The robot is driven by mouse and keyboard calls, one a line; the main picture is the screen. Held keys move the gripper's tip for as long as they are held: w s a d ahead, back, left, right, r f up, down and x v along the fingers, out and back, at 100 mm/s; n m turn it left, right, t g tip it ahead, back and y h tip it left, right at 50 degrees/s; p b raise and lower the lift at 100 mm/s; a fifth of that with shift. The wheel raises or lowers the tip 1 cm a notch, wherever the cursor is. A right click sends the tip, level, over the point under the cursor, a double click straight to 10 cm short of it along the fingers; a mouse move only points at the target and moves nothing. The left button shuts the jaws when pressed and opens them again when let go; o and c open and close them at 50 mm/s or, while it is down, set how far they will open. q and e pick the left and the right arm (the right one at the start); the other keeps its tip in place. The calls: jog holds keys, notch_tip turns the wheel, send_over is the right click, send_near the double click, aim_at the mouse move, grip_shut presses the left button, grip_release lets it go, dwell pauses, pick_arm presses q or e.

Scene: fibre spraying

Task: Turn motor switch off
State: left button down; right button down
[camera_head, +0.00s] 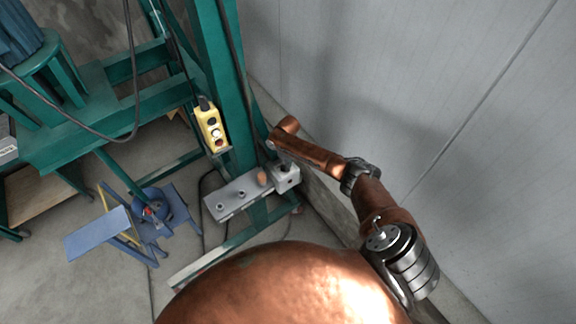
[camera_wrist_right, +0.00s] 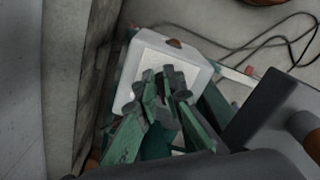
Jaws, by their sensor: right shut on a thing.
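A small light grey switch box (camera_head: 289,181) sits low by the green frame, against the wall. In the right wrist view the box (camera_wrist_right: 132,72) has a pale square face, with a small reddish-brown part (camera_wrist_right: 175,43) at its far edge. My right gripper (camera_wrist_right: 168,88) reaches to the face of this box, and its fingers are close together on a small dark switch knob (camera_wrist_right: 168,73). The fingers hide most of the knob, so its turn position cannot be read. In the head view my right arm comes in from the right and its gripper is largely hidden. My left gripper is not in view.
A grey panel with small knobs (camera_head: 232,200) is left of the box. A yellow button pendant (camera_head: 212,128) hangs on the green frame (camera_head: 225,60). A blue stand (camera_head: 100,235) is at lower left. The grey wall (camera_head: 400,90) is close on the right. Cables lie on the floor.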

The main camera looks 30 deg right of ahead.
jog(key=c, duration=2)
grip_release()
jog(key=shift+c, duration=0.2)
jog(key=shift+r, duration=0.1)
notch_tip(320, 180, up, 12)
